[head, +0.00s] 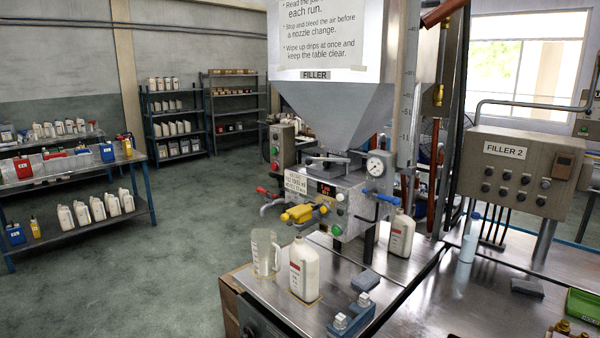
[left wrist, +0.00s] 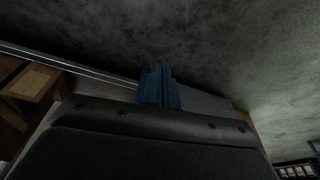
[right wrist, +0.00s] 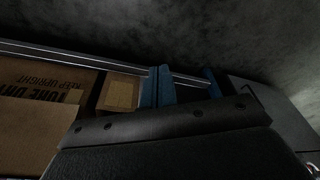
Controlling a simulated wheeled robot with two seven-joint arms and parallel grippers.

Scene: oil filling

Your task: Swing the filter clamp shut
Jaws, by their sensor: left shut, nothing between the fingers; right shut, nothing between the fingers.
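The filler machine (head: 330,192) stands on the steel table, below a grey hopper (head: 337,112). A dark metal fitting with a flat lever (head: 326,160) sits between the hopper and the machine body; it may be the filter clamp, but it is too small to tell whether it is open or shut. My left gripper (left wrist: 158,88) shows in the left wrist view with its blue fingers together and empty. My right gripper (right wrist: 157,85) shows in the right wrist view, also shut and empty. Neither gripper is in the head view, and neither wrist view shows the filler.
A clear jug (head: 264,254) and a white bottle (head: 304,268) stand before the filler, with another bottle (head: 401,235) at its right. A blue fixture (head: 350,318) lies at the table's front edge. The FILLER 2 box (head: 523,172) stands right. Cardboard boxes (right wrist: 45,120) show in the right wrist view.

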